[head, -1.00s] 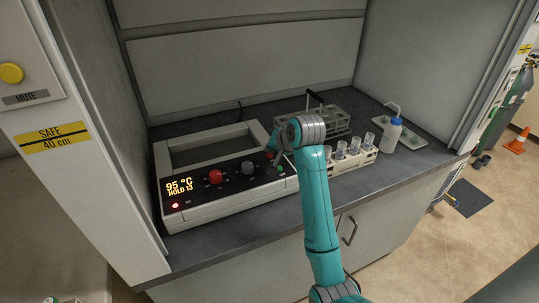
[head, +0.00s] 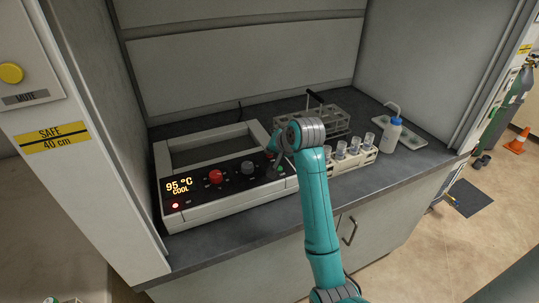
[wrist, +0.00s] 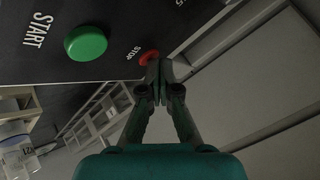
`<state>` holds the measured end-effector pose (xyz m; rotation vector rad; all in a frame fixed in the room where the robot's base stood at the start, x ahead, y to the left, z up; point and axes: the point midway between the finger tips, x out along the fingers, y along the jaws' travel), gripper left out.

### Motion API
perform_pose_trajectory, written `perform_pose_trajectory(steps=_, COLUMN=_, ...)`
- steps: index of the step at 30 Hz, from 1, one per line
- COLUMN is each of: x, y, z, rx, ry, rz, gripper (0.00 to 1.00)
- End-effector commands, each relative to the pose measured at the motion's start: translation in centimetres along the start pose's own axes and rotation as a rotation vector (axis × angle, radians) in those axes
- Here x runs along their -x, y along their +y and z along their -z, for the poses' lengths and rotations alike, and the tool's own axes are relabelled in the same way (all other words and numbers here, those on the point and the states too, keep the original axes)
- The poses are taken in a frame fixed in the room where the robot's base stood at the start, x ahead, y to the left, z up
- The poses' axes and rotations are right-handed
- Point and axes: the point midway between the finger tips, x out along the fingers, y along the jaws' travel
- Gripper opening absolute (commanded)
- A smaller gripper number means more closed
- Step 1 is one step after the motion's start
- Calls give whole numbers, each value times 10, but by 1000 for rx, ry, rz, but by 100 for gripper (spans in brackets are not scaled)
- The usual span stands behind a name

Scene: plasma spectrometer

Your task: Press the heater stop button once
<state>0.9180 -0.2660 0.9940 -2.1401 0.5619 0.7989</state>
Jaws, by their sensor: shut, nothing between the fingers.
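The heater unit (head: 230,205) sits on the fume hood bench, and its display (head: 179,186) reads 95 °C COOL. In the wrist view, the red stop button (wrist: 148,57) is marked STOP and is partly hidden behind my fingertips. My gripper (wrist: 158,68) is shut and empty, its tips right at the button; they appear to touch it, though the exact contact is hard to tell. The green start button (wrist: 86,43) lies to the left of it. In the head view, my wrist hides most of the stop button area.
A red knob (head: 215,176) and a grey knob (head: 248,168) stand on the panel. The hood's left wall (head: 85,110) is close to the heater.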

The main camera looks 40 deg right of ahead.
Motion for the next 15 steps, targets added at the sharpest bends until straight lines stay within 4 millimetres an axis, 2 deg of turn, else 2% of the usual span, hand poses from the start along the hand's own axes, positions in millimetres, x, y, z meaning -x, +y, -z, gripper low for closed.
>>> perform_pose_trajectory(steps=15, x=3, y=-2, z=2, rx=0, ry=-1, rz=0, gripper=0)
